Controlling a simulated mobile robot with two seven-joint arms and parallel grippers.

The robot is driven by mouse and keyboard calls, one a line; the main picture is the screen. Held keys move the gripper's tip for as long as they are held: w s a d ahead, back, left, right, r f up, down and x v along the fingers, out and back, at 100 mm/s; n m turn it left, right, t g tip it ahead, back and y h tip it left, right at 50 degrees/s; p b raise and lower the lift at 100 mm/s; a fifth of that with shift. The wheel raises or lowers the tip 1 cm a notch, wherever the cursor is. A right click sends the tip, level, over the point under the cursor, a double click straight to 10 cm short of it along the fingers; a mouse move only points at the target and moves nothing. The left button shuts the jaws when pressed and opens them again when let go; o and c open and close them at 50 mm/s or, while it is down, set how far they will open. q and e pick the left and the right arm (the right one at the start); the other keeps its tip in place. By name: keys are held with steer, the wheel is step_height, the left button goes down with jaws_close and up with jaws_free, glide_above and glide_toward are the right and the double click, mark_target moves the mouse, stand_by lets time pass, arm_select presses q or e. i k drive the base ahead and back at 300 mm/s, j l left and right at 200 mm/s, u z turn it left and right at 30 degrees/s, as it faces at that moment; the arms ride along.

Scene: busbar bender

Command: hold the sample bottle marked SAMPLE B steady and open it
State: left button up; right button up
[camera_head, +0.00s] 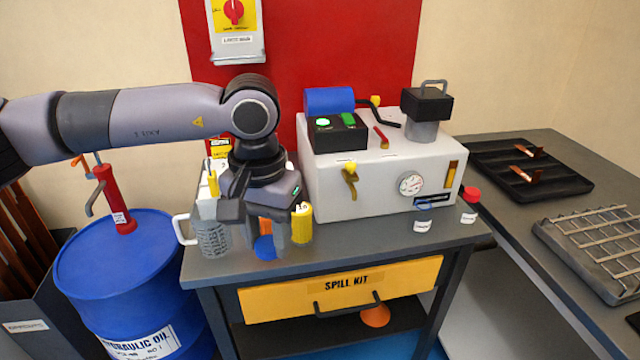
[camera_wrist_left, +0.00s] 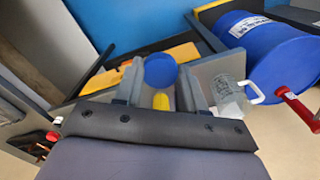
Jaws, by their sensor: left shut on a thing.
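Two small sample bottles with white labels stand at the right front of the bench: a clear one with a blue cap (camera_head: 423,217) and one with a red cap (camera_head: 470,205). Their lettering is too small to read, so I cannot tell which is SAMPLE B. My left gripper (camera_head: 265,238) is at the left front of the bench, well apart from both bottles. It is shut on an orange and blue thing (camera_head: 265,247). In the left wrist view, a blue round part (camera_wrist_left: 160,70) of it shows between the fingers. My right gripper is not in view.
A grey measuring jug (camera_head: 210,238) and a yellow container (camera_head: 302,224) stand close beside my left gripper. The white bender machine (camera_head: 380,180) fills the bench's rear. A blue drum (camera_head: 120,265) is at left.

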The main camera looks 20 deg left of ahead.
mark_target(421, 212)
steer(key=i+l+u, duration=0.3)
steer(key=i, duration=0.2)
steer(key=i+l+u, duration=0.3)
steer(key=i, duration=0.15)
